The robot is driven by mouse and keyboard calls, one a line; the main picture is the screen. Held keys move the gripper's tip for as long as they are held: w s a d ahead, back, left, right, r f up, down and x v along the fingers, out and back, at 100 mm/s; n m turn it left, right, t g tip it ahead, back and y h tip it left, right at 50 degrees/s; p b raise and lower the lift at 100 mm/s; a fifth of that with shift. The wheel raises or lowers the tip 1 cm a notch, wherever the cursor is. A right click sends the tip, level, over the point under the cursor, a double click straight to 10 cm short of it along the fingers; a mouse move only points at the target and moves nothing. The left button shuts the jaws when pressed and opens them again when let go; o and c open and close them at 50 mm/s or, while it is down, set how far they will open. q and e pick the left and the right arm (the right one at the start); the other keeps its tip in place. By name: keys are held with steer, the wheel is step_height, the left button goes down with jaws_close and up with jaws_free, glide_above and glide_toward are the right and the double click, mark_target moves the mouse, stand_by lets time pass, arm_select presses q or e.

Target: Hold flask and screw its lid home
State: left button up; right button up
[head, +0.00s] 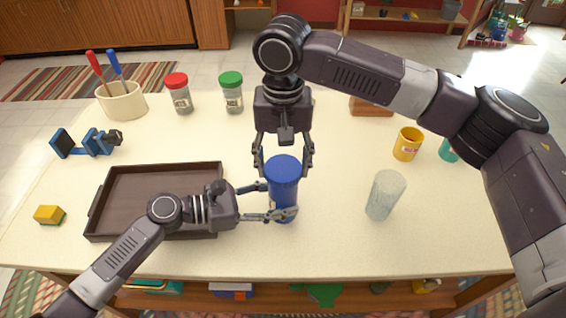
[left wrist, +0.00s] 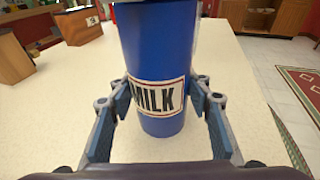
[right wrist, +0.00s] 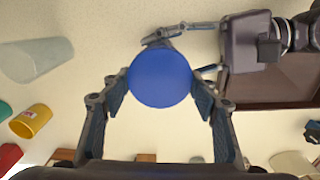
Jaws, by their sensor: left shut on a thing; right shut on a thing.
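A blue flask (head: 283,203) stands upright on the cream table, and its MILK label shows in the left wrist view (left wrist: 158,62). My left gripper (head: 280,200) is shut on the flask body from the left, one finger on each side. The round blue lid (head: 284,168) sits on top of the flask, in line with it. My right gripper (head: 284,160) points down from above and is shut on the lid, which also shows from above in the right wrist view (right wrist: 160,78). I cannot tell whether a gap lies between lid and flask.
A brown tray (head: 97,215) lies left, under my left arm. A clear glass (head: 385,195) stands right of the flask, with a yellow mug (head: 407,144) behind it. Two jars (head: 179,95) and a utensil pot (head: 122,103) stand at the back left. The front right table is clear.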

mark_target(283, 167)
steer(key=shift+f, duration=0.15)
stand_by(0.3)
steer(key=o, duration=1.5)
steer(key=shift+c, duration=0.2)
steer(key=shift+r, duration=3.55)
